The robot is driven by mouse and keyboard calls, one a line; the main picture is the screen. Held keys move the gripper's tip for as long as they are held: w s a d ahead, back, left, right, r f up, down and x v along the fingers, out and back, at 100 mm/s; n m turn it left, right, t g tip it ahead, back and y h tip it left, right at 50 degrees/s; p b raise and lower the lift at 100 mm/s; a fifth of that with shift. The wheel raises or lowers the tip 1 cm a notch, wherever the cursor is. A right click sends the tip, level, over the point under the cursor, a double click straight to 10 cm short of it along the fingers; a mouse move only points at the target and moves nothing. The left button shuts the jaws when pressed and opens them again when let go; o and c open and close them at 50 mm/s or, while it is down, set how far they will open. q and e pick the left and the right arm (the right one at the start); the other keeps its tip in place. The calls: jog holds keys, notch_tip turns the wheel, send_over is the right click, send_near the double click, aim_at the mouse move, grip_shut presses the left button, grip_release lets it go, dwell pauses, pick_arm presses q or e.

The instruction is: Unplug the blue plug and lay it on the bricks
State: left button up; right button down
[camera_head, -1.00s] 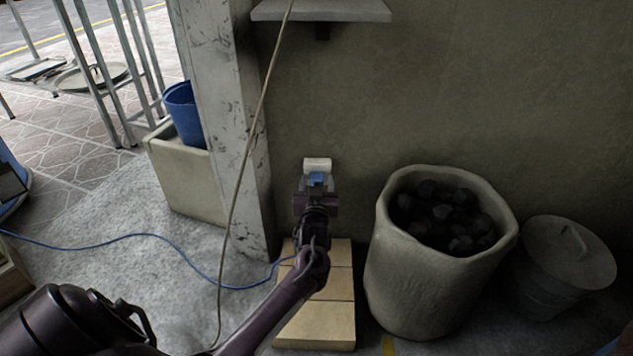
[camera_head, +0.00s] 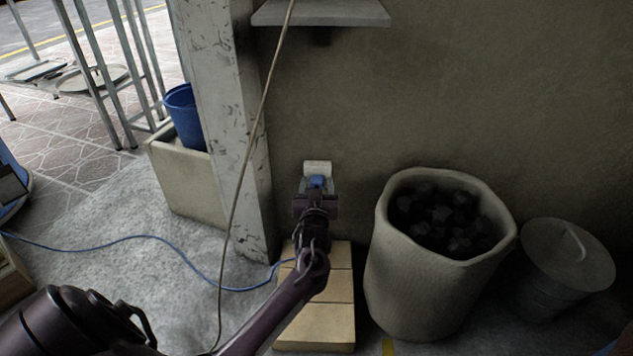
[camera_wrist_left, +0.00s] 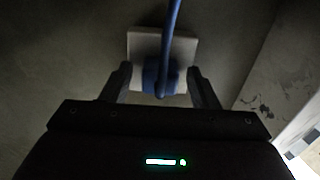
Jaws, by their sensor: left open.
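The blue plug (camera_head: 318,182) sits at the white wall socket (camera_head: 317,167), low on the wall above the bricks. In the left wrist view the plug (camera_wrist_left: 160,76) is against the white socket plate (camera_wrist_left: 183,50), with its blue cable running up across it. My left gripper (camera_head: 317,190) is at the plug. Its two dark fingers (camera_wrist_left: 160,88) stand apart, one on each side of the plug, with gaps visible. The pale yellow bricks (camera_head: 318,325) lie on the floor under my left arm, which hides part of them. My right gripper is not in view.
A large pot of black coal (camera_head: 412,285) stands right of the bricks, beside a lidded metal bin (camera_head: 565,270). A concrete pillar (camera_head: 228,120) is on the left. A thin beige cord (camera_head: 243,160) hangs before it. The blue cable (camera_head: 150,236) crosses the floor.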

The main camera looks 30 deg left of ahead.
aim_at(317, 187)
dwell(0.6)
pick_arm(q)
grip_shut()
jog(key=shift+p+v, duration=2.45)
jog(key=shift+v, duration=0.6)
